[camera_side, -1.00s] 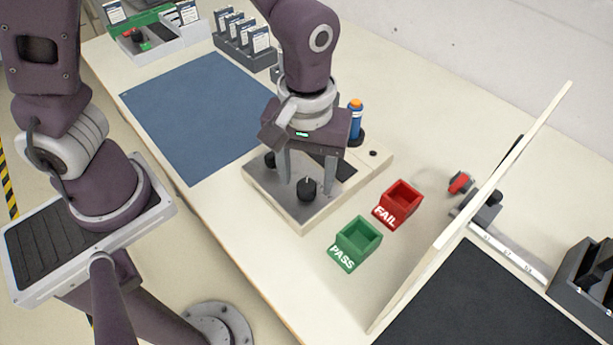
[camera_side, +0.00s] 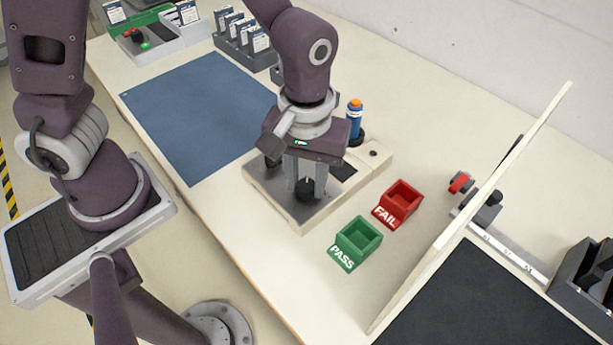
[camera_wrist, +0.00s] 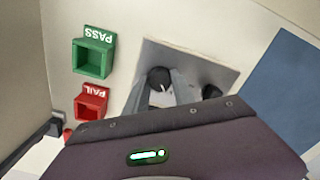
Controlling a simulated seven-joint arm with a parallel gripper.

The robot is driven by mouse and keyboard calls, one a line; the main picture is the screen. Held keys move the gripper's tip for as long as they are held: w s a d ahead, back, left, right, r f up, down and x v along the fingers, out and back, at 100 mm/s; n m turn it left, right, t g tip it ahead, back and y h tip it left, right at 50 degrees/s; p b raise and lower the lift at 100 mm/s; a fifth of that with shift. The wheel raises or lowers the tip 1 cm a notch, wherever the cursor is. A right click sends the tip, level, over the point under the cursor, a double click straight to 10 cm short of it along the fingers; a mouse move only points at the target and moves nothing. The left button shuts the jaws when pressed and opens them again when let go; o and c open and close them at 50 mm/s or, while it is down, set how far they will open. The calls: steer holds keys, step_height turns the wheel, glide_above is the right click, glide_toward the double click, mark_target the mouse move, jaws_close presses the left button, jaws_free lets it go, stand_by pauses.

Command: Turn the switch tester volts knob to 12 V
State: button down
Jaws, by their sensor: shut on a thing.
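The switch tester (camera_side: 272,196) is a light grey panel on the bench with black knobs. My gripper (camera_side: 306,188) points down over it and is shut on the black knob (camera_side: 306,192) at the panel's near end. In the wrist view the same knob (camera_wrist: 159,78) shows a white pointer line and sits between the two grey fingers (camera_wrist: 160,90). A second black knob (camera_wrist: 211,92) stands beside my fingers on the same panel. Scale markings around the gripped knob are too small to read, and I cannot tell which knob is the volts knob.
The green PASS bin (camera_side: 357,243) and red FAIL bin (camera_side: 398,205) stand right of the tester. A blue bottle with an orange top (camera_side: 355,120) stands behind it. A blue mat (camera_side: 200,110) lies left. An upright pale panel (camera_side: 470,210) stands at the right.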

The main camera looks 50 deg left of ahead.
mark_target(307, 185)
steer(key=m, duration=0.4)
steer(key=shift+m, duration=2)
steer(key=c, duration=1.1)
jaws_free()
steer(key=shift+o, duration=0.2)
steer(key=shift+r, duration=0.1)
step_height(307, 185, up, 7)
steer(key=shift+f, duration=0.1)
